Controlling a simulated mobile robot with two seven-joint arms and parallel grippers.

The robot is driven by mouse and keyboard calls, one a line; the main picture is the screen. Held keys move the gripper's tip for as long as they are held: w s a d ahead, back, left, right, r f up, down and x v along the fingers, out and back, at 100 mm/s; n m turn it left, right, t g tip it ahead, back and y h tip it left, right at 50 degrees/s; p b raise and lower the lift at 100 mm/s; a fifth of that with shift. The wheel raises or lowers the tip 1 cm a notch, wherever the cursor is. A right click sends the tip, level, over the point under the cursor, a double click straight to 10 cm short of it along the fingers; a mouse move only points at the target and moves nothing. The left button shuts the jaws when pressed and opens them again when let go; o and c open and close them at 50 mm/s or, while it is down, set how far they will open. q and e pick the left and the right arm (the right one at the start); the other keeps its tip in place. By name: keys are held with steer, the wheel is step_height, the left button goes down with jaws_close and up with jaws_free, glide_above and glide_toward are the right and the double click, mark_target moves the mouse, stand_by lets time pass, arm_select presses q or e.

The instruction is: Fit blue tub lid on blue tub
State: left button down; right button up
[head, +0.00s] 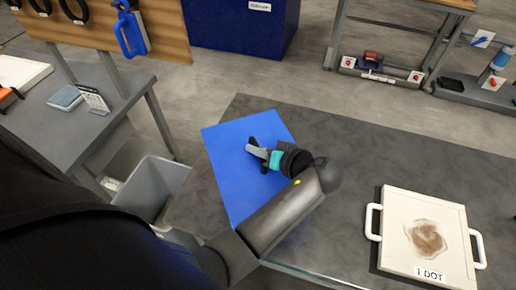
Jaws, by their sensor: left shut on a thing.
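The blue tub lid (228,180) is a flat, bright blue panel in the middle of the head view, over the dark grey surface. My left gripper (257,152) is at the lid's upper right part, shut on it; the exact contact is small and partly hidden by the gripper and forearm. My left forearm covers the lid's lower right side. A large dark blue box (238,28) with a white label stands on the floor at the top, apart from the lid. It may be the blue tub; its top is out of frame. My right gripper is out of view.
A white filter plate (397,238) with two side handles, a brown stain and a "1 DOT" label lies at lower right. A grey bin (168,176) stands left of the lid. A grey table (50,125) is at left, a workbench (398,28) at upper right. Floor between is clear.

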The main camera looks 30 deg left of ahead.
arm_select(q)
steer(key=shift+f+b, duration=1.5)
steer(key=shift+f, duration=0.6)
steer(key=c, duration=0.7)
jaws_free()
steer(key=shift+c, duration=0.2)
